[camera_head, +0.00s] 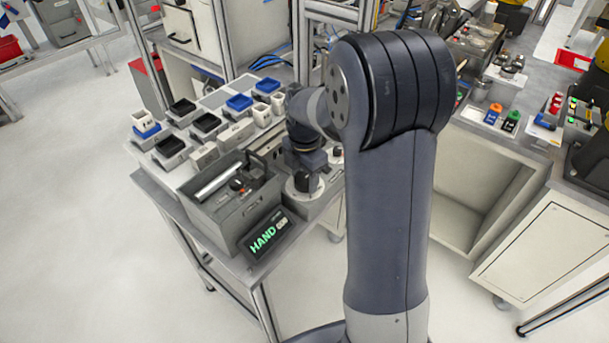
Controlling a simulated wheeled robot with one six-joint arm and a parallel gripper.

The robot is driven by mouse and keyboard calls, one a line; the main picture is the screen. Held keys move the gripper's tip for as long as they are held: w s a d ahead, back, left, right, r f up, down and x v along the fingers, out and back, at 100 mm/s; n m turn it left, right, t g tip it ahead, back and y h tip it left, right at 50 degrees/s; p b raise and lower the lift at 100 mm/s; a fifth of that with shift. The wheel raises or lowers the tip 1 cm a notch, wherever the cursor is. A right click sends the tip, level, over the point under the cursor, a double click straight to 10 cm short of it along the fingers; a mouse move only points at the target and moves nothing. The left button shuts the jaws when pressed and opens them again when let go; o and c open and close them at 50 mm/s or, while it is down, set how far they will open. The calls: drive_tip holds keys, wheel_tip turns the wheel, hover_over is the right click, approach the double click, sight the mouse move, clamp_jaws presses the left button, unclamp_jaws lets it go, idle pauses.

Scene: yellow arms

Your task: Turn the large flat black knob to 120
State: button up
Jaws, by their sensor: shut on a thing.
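The large flat black knob (302,182) sits on a pale round dial on a grey box at the front right of the workbench. My gripper (304,172) reaches down over this dial from behind and is shut on the knob. The fingertips are small and dark against the knob, so their exact contact is hard to see. The dial's marks and the knob's angle are too small to read.
A grey open box (231,209) with a metal bar stands just left of the dial. A black display (268,232) showing green "HAND" lies in front. Several small trays and white cups fill the bench behind. My arm hides the bench to the right.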

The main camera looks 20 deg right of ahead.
sight(305, 178)
drive_tip(key=o, duration=1)
wheel_tip(305, 178, up, 11)
drive_tip(key=shift+f, duration=0.1)
wheel_tip(305, 178, down, 11)
drive_tip(key=shift+m, duration=0.3)
idle(0.4)
drive_tip(key=shift+r, duration=0.2)
